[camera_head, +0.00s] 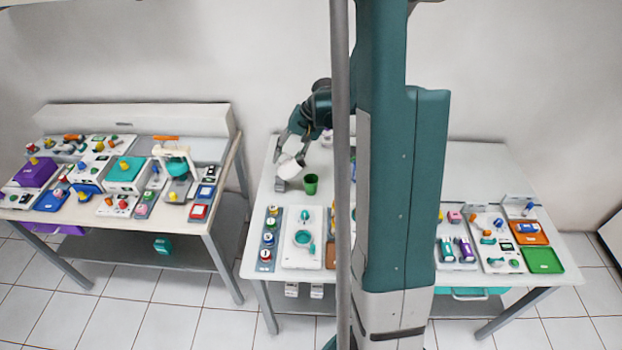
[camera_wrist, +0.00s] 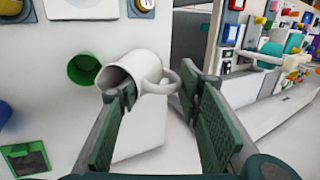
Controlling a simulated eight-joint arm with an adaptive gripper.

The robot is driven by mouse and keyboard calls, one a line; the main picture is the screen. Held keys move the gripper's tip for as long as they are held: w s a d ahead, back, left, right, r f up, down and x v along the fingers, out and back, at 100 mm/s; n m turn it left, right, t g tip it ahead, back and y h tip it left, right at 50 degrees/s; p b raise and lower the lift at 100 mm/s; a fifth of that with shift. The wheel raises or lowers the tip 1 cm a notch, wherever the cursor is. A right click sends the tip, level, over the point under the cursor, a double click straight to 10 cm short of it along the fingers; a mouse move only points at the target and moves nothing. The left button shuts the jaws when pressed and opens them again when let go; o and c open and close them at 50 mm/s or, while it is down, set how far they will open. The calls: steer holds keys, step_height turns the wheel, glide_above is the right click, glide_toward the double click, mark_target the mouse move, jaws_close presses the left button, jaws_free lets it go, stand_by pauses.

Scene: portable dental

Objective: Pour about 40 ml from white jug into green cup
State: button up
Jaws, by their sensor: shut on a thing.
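The white jug (camera_head: 289,168) is held above the left part of the right table. In the wrist view the jug (camera_wrist: 142,68) looks tilted, with its open mouth facing left towards the green cup. My gripper (camera_wrist: 160,92) is shut on the jug at its handle side; it also shows in the head view (camera_head: 294,148). The green cup (camera_head: 311,184) stands on the table just right of the jug in the head view. I see no liquid.
A rack of several round-topped items (camera_head: 268,238) and a white board with a teal ring (camera_head: 303,238) lie near the front edge. My column hides the table's middle. A second cluttered table (camera_head: 120,205) stands left.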

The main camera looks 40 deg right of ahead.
steer(key=shift+w+a+r+g+h, duration=0.25)
steer(key=shift+w+a+g+h, duration=0.2)
steer(key=shift+g+h, duration=0.4)
steer(key=shift+w+a+r+g+h, duration=0.1)
steer(key=shift+w+a+g+h, duration=0.35)
steer(key=shift+a+h, duration=0.1)
steer(key=shift+w+a+f+g+h+b, duration=0.45)
steer(key=shift+w+a+g+h+b, duration=0.3)
steer(key=shift+g+h+b, duration=0.25)
steer(key=shift+w+a+f+g+h+b, duration=0.4)
steer(key=shift+w+a+g+h+b, duration=0.3)
steer(key=shift+g+h, duration=0.4)
steer(key=shift+d, duration=0.1)
